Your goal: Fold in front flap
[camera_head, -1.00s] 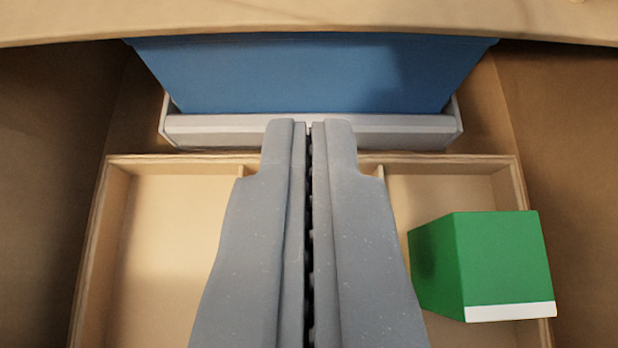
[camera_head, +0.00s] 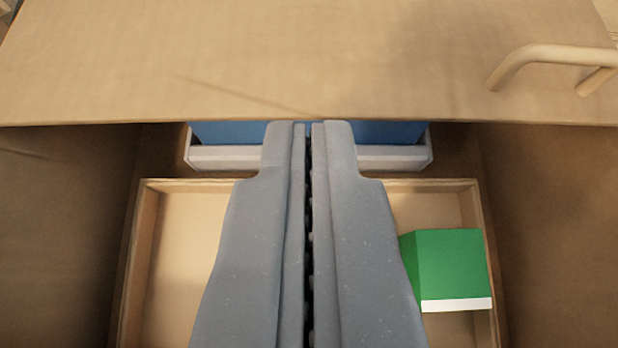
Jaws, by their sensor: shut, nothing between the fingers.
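A broad tan cardboard flap (camera_head: 300,60) spans the top of the view, its near edge running straight across above the carton's opening. I cannot tell from this view which side of the carton it belongs to. My gripper (camera_head: 309,124) is shut and empty, its fingers pointing up the picture. The fingertips appear right at the flap's near edge, at its middle; whether they touch it is unclear. The fingers hide the middle of the carton's contents.
Inside the carton are a shallow wooden tray (camera_head: 130,270), a green box (camera_head: 452,268) in its right part, and a blue item (camera_head: 228,132) in a pale grey tray (camera_head: 230,157). Cardboard walls stand left (camera_head: 60,230) and right (camera_head: 550,220). A bent tan bar (camera_head: 545,54) shows at upper right.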

